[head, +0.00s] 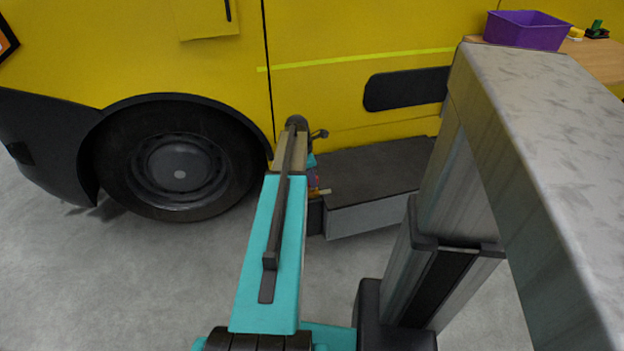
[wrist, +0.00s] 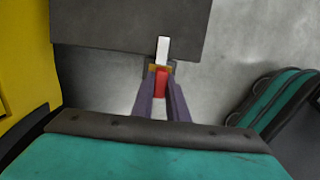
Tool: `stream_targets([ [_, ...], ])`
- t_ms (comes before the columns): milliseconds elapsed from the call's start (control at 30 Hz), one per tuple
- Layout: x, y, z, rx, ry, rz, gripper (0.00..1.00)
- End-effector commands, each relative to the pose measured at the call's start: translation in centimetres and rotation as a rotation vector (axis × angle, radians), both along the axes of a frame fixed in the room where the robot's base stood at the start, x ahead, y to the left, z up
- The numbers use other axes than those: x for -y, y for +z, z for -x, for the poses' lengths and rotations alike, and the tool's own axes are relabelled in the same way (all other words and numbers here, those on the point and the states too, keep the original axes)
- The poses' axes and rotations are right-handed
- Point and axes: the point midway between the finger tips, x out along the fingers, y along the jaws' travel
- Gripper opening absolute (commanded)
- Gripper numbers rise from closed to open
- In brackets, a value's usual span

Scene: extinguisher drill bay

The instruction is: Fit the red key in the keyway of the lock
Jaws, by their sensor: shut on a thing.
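My gripper (wrist: 160,92) is shut on the red key (wrist: 161,80), which sits between its two purple-grey fingers in the wrist view. Just beyond the fingertips is a small orange-brown piece (wrist: 153,67) with dark edges. A pale white bar (wrist: 163,49) extends from there over the dark step. I cannot tell which of these parts belong to the key or the lock, or whether they touch. The keyway is not discernible. In the head view my arm hides most of the gripper; only small purple and red bits show beside it.
The dark-topped step (head: 370,170) stands against the yellow vehicle (head: 360,30), right of its wheel (head: 180,168). A purple bin (head: 526,32) stands on a wooden table (head: 598,60) at the far right. Grey floor lies open in front.

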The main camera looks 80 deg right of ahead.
Motion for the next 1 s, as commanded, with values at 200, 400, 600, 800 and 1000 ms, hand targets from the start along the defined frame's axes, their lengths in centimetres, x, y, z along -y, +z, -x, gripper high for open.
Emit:
stream_targets([
  [200, 0.0, -0.3, 0.0, 0.000, 0.000, 0.000, 0.00],
  [400, 0.0, -0.6, 0.0, 0.000, 0.000, 0.000, 0.00],
  [600, 0.0, -0.8, 0.0, 0.000, 0.000, 0.000, 0.00],
  [800, 0.0, -1.1, 0.0, 0.000, 0.000, 0.000, 0.00],
  [1000, 0.0, -1.3, 0.0, 0.000, 0.000, 0.000, 0.00],
])
